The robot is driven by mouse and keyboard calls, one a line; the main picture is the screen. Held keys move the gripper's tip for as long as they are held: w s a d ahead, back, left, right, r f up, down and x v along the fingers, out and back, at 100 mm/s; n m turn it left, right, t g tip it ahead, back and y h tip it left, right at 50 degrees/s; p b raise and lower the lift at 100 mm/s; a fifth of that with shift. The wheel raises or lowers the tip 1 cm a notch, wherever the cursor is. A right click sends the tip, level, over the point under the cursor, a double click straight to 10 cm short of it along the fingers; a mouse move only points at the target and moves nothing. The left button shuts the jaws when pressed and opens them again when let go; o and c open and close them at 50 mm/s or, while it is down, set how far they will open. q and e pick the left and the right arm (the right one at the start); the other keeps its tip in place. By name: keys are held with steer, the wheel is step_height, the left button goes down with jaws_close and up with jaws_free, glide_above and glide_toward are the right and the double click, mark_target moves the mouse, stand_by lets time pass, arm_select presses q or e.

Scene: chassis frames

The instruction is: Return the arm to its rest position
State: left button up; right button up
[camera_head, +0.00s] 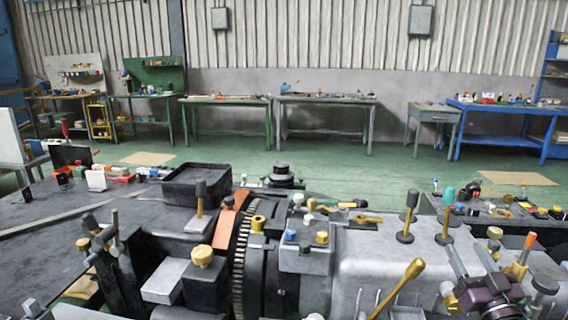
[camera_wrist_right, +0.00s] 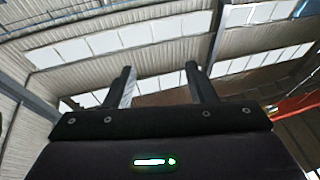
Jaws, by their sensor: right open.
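My right gripper (camera_head: 467,252) is at the lower right of the head view, in front of the grey machine. Its two fingers point upward and stand apart, with a dark body below them. In the right wrist view the open fingers (camera_wrist_right: 160,82) point up toward the roof, with nothing between them. My left gripper does not show in either view.
A large grey machine (camera_head: 375,255) with a toothed ring (camera_head: 240,262), levers and knobs fills the front. Dark benches with small parts flank it. Worktables (camera_head: 325,99) line the far wall. Green floor (camera_head: 350,175) lies open between them and the machine.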

steer(key=s+a+f+g, duration=0.2)
steer(key=a+f+g, duration=0.25)
steer(key=f, duration=0.35)
steer(key=s+a+f+g, duration=0.3)
steer(key=a+f+g, duration=0.1)
steer(key=a+f, duration=0.25)
steer(key=s+a+f+n+g, duration=0.1)
steer(key=s+a+f+g, duration=0.25)
steer(key=s, duration=0.25)
steer(key=s+a+f+n+g+y, duration=0.1)
steer(key=s+a+f+g, duration=0.1)
steer(key=s+a+g, duration=0.3)
steer(key=s+a+f+g, duration=0.2)
steer(key=s+a+f, duration=0.1)
steer(key=s, duration=0.4)
step_height(320, 180, down, 28)
steer(key=s+p, duration=0.2)
steer(key=s+d+f+g+p, duration=0.1)
steer(key=s+f, duration=0.7)
steer(key=s, duration=0.1)
steer(key=s+d+f+g+p, duration=0.1)
steer(key=s+d+f, duration=0.1)
steer(key=s+f, duration=0.6)
steer(key=shift+s+d+f+n, duration=0.15)
steer(key=shift+s+d+n, duration=0.2)
steer(key=shift+s, duration=0.85)
